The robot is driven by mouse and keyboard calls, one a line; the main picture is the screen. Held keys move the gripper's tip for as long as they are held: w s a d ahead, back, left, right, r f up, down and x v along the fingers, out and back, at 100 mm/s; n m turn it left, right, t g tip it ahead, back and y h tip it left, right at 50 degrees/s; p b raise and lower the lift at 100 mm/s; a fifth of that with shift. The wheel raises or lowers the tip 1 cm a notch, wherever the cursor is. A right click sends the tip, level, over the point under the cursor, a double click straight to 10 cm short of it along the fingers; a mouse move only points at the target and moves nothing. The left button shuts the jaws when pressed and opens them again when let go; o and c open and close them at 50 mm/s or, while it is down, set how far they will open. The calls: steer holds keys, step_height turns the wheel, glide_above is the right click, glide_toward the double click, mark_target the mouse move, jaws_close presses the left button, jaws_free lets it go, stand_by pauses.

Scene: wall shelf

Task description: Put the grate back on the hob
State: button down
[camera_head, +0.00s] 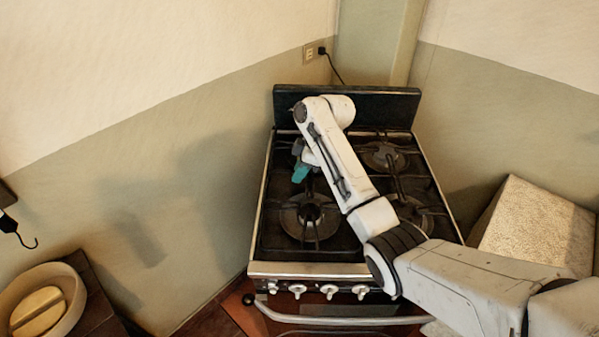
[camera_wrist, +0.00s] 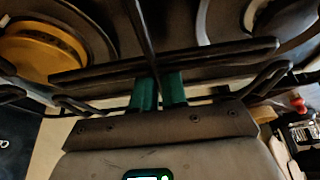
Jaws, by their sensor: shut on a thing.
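The hob (camera_head: 272,240) is the black top of a gas stove, with burners under dark grates. My gripper (camera_head: 300,172), with teal fingers, is over its back left part in the head view. In the wrist view my gripper (camera_wrist: 159,84) is shut on a dark bar of the grate (camera_wrist: 95,72), whose long bars run across the picture. In the head view my arm hides much of the back left of the hob, so the held grate cannot be made out clearly. I cannot tell whether it touches the hob.
The front left burner (camera_head: 309,211), the back right burner (camera_head: 384,157) and the front right burner (camera_head: 418,214) show around my arm. A dark backboard (camera_head: 385,106) rises behind the hob. Knobs (camera_head: 328,291) line its front. A pale block (camera_head: 535,225) stands at right.

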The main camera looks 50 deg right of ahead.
steer(key=shift+f, duration=0.35)
steer(key=c, duration=1.2)
jaws_free()
steer(key=shift+f, duration=0.15)
steer(key=shift+o, duration=0.2)
steer(key=v, duration=1.1)
steer(key=shift+p, duration=0.35)
steer(key=shift+s+d+r, duration=0.15)
steer(key=shift+d+r, duration=0.05)
steer(key=shift+r, duration=0.35)
